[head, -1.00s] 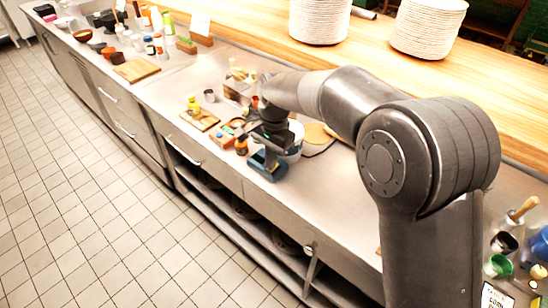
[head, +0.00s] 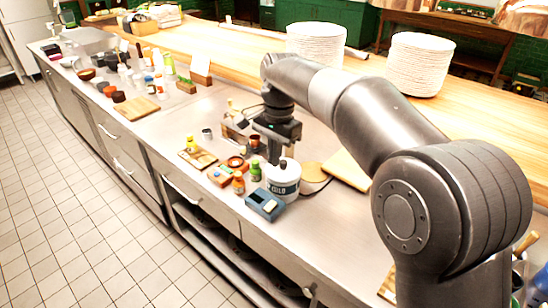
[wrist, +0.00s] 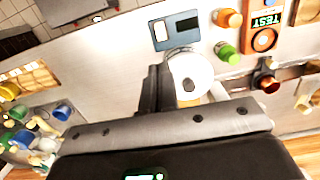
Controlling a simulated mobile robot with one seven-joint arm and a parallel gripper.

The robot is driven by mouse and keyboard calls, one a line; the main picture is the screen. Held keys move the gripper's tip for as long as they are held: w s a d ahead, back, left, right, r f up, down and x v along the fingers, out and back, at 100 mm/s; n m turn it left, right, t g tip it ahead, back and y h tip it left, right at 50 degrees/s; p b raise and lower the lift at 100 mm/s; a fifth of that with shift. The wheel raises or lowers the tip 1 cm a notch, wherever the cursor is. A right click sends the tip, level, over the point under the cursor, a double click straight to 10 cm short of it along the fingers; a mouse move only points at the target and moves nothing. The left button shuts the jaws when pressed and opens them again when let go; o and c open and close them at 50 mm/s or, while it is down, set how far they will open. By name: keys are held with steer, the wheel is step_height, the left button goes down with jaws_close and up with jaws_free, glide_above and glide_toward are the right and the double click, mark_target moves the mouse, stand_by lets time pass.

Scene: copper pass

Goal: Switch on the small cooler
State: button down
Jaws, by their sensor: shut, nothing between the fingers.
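A white round tub with a dark knob on top (head: 283,183) stands on the steel counter; its label looks like "COLD" but is blurred, so I cannot be sure it is the small cooler. It also shows in the wrist view (wrist: 196,72), just beside my fingers. A blue-grey box with a pale pad and a dark panel (head: 265,205) sits in front of it, near the counter's front edge. My gripper (head: 274,155) is shut and empty, pointing down above and just behind the tub. No switch can be made out clearly.
An orange device marked TEST (wrist: 264,32), an orange-capped jar (head: 238,184) and a green-capped jar (head: 255,172) stand close to the left of the tub. A wooden board (head: 346,170) lies to the right. Plate stacks (head: 316,45) stand behind.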

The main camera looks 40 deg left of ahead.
mark_target(273, 204)
steer(key=s+t, duration=0.3)
steer(key=s, duration=0.1)
steer(key=shift+f, duration=0.1)
stand_by(0.4)
steer(key=w+f, duration=0.1)
steer(key=f, duration=0.8)
steer(key=w+f, duration=0.1)
steer(key=f, duration=0.3)
steer(key=shift+w+f, duration=0.25)
steer(key=shift+w, duration=0.1)
